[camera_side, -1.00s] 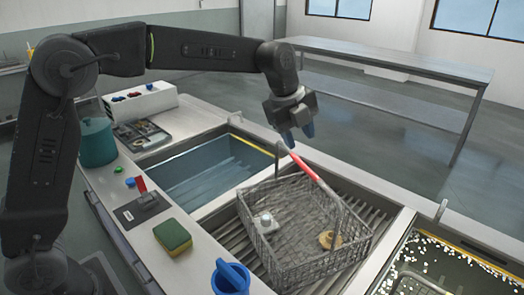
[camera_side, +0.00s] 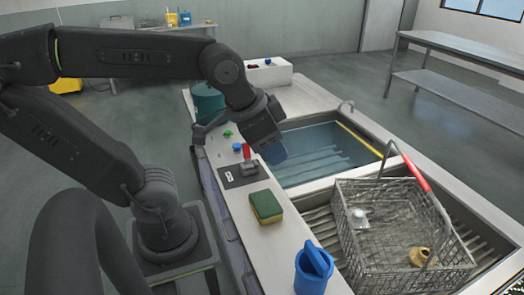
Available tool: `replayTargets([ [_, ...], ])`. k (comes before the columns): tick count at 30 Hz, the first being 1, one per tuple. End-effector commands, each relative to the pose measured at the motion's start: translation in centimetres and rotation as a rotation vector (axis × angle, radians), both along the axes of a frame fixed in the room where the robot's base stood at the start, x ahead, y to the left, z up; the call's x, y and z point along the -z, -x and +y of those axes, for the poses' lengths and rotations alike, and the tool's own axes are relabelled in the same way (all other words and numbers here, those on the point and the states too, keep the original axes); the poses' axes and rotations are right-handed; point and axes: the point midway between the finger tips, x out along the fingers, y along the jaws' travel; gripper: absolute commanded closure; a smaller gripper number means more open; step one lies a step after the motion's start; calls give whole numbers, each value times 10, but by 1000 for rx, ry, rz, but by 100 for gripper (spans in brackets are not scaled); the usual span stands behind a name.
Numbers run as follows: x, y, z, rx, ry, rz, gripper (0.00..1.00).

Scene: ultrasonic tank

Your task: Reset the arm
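My gripper (camera_side: 274,152) hangs from my bent arm over the near edge of the water-filled tank (camera_side: 325,150), beside the red-handled switch (camera_side: 246,152). The wire basket (camera_side: 388,255) stands well apart from the gripper, on the ribbed drain surface (camera_side: 322,222) at the lower right. Its red-gripped handle (camera_side: 415,172) is raised. A pale metal part (camera_side: 358,218) and a brass part (camera_side: 420,257) lie inside the basket.
A green and yellow sponge (camera_side: 266,207) and a blue cup-like container (camera_side: 312,270) stand on the near ledge. A teal container (camera_side: 208,103) and a white box (camera_side: 268,72) are farther back. A metal table (camera_side: 460,60) stands at the far right.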

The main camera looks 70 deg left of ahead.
Motion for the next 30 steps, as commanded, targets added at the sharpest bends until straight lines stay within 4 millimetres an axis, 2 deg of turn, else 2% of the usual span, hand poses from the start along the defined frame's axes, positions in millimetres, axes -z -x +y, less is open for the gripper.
replayTargets([
  [3,10,14,3,-96,42,-11,60],
  [6,13,18,3,-125,55,-12,60],
  [30,13,17,3,-125,55,-11,60],
])
